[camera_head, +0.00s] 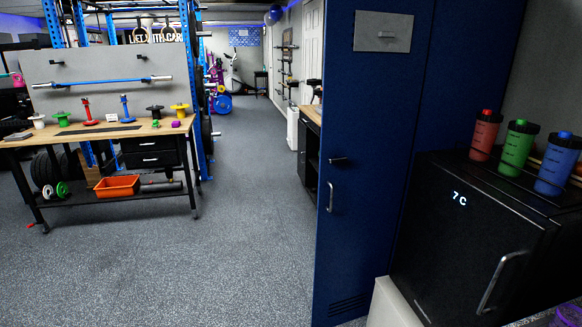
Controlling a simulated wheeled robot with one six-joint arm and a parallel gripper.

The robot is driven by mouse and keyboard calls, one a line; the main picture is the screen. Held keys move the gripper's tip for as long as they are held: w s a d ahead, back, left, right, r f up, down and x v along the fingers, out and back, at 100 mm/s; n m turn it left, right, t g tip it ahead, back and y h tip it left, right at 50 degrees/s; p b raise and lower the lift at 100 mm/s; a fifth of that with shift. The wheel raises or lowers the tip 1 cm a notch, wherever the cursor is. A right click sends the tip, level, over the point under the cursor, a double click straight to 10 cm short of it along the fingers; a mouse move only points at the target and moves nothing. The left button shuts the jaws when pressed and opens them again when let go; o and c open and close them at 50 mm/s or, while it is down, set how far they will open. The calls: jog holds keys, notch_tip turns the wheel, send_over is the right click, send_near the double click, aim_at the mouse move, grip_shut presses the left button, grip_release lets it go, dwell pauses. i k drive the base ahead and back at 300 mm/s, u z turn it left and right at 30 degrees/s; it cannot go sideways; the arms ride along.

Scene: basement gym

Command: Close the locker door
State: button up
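The tall blue locker door (365,120) stands upright right of centre in the head view. It has a pale grey plate (384,32) near its top, a small dark latch (338,160) and a silver pull handle (330,197) near its left edge, and vent slots low down. Another blue locker panel (470,70) adjoins its right side, with a seam between them. I cannot tell how far the door stands open; no locker interior shows clearly. My gripper is outside this view.
A black mini fridge (450,235) stands close at right, carrying red, green and blue shaker bottles. A wooden workbench (100,135) with weights, drawers and an orange bin (117,187) stands at left. Grey speckled floor (240,240) is open between the bench and the locker.

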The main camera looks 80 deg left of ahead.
aim_at(371, 99)
jog(key=u, duration=1.95)
jog(key=k, duration=0.6)
jog(key=z, duration=0.3)
jog(key=i, duration=1.65)
jog(key=u, duration=0.7)
